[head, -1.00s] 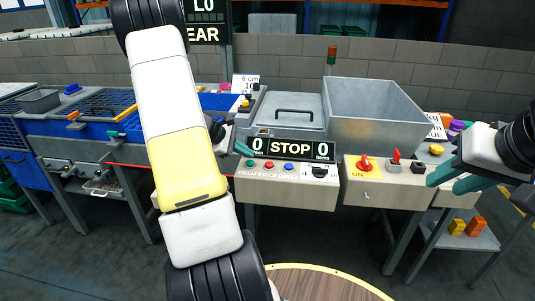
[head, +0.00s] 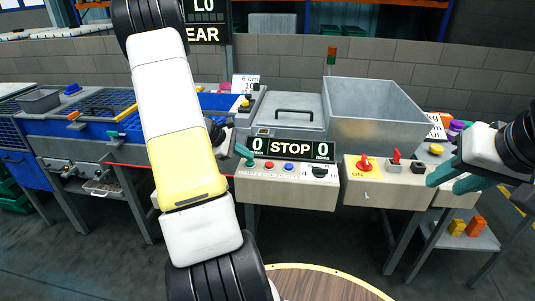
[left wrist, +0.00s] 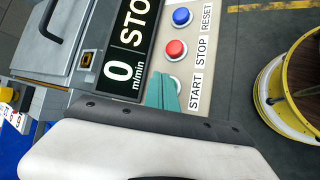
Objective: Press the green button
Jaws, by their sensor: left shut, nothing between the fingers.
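The control panel (head: 300,190) has a red button (head: 269,165) and a blue button (head: 289,167) in a row. The green button's place at the row's left end is covered by the teal fingertips of my left gripper (head: 244,155). In the left wrist view the shut fingertips (left wrist: 162,94) lie over the button spot beside the START label (left wrist: 195,90); the green button itself is mostly hidden, and I cannot tell whether it is touched or pressed. The red button shows just beyond them (left wrist: 176,50). My right gripper (head: 456,180) is empty, fingers apart, at the right.
The display (head: 291,149) above the buttons reads 0 STOP 0. A black rotary knob (head: 319,171) is right of the buttons. A box with a red switch (head: 365,164) stands farther right, and a grey metal hopper (head: 375,112) behind. A round wooden table (head: 320,284) is in front.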

